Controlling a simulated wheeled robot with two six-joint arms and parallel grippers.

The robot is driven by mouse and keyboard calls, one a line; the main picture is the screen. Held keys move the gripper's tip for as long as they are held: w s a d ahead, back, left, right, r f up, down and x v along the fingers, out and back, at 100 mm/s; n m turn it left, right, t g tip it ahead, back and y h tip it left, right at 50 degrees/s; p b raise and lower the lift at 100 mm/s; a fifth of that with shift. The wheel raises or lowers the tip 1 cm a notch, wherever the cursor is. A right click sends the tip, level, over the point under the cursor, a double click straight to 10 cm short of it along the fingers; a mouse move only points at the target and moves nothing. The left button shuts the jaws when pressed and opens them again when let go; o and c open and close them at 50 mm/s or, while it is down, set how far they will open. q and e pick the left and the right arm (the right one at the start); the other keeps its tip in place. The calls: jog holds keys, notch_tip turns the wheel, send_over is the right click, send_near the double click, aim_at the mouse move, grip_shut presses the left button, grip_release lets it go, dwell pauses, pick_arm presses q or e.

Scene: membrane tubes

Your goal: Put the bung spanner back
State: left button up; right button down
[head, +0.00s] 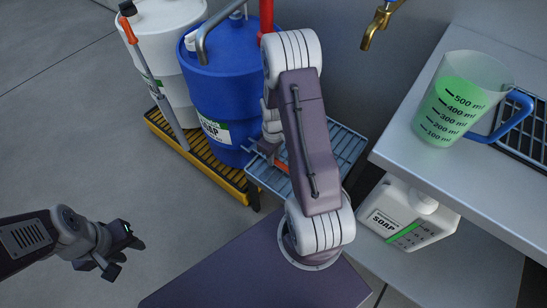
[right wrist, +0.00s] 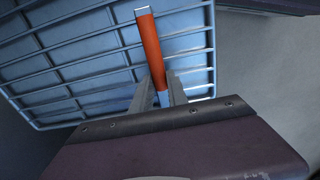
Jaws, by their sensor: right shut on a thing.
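An orange-handled tool, which looks like the bung spanner (right wrist: 149,45), is between the fingers of my right gripper (right wrist: 163,92) in the right wrist view. Its orange handle points away from the gripper, over the blue wire rack (right wrist: 75,60). I cannot tell whether it touches the rack. In the head view my right arm hides most of the gripper. A bit of orange shows beside the arm over the blue rack (head: 345,150). My left gripper (head: 121,250) is open and empty over the bare floor at the lower left.
A blue drum (head: 225,75) and a white drum (head: 165,50) stand on a yellow pallet (head: 238,185). A long grey tool with an orange handle (head: 128,30) leans there. A measuring jug (head: 455,95) stands on the bench at right; a white soap can (head: 400,215) sits below.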

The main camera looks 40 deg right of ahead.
jog(key=shift+f, duration=0.2)
jog(key=c, duration=1.3)
grip_release()
notch_tip(320, 180, up, 12)
jog(key=r+p, duration=0.1)
jog(key=p, duration=0.5)
jog(key=s+a+r+m, duration=0.1)
jog(key=s+a+r, duration=0.2)
jog(key=a, duration=0.3)
jog(key=s+a+r+m+t, duration=0.1)
jog(key=s+a+r+m, duration=0.1)
jog(key=s+a+r, duration=0.2)
jog(key=s+a, duration=0.1)
jog(key=a, duration=0.2)
